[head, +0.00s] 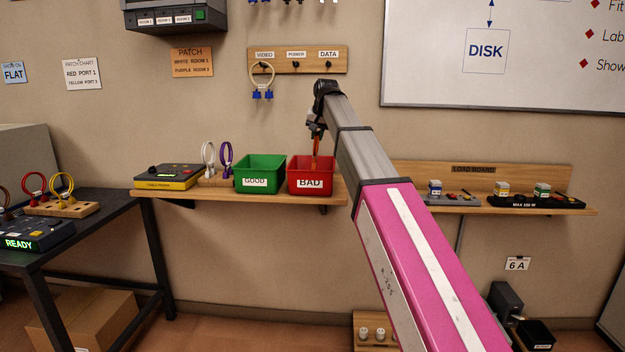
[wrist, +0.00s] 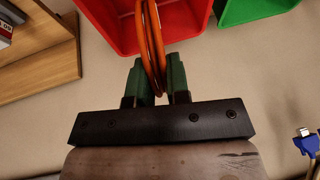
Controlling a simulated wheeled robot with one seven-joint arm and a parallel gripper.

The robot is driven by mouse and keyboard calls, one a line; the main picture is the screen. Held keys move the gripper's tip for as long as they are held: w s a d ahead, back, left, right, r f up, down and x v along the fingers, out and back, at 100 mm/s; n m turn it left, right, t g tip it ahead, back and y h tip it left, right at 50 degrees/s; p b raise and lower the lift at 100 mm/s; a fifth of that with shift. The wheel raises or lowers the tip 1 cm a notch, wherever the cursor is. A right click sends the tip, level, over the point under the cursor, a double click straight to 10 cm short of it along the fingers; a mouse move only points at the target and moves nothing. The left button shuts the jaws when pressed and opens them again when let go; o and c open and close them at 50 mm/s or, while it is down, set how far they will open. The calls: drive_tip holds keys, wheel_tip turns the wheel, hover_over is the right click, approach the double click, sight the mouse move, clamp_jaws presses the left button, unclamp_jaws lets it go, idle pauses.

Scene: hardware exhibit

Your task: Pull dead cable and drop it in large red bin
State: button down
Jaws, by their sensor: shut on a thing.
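The red bin (head: 307,181), labelled BAD, stands on the wooden wall shelf. My gripper (head: 315,134) is above it, pointing down. In the wrist view, my gripper (wrist: 156,80) is shut on an orange cable (wrist: 153,40), which hangs in a loop between its green fingers. The cable also shows in the head view (head: 316,152), hanging over the red bin's opening. In the wrist view, the red bin (wrist: 190,22) is just beyond the fingertips, behind the cable. I cannot tell whether the cable's lower end touches the bin.
A green bin (head: 260,175), labelled GOOD, stands directly left of the red bin. A yellow and black device (head: 168,178) and white and purple cable loops (head: 225,154) are further left. A blue-ended cable (head: 262,80) hangs on the rack above. Right of my arm is the load board shelf (head: 560,207).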

drive_tip(key=shift+f, duration=1.6)
drive_tip(key=c, duration=1)
unclamp_jaws()
drive_tip(key=shift+r, duration=0.1)
wheel_tip(320, 180, up, 10)
hover_over(317, 142)
drive_tip(key=d, duration=0.2)
drive_tip(key=shift+s, duration=0.4)
drive_tip(key=shift+f, duration=0.2)
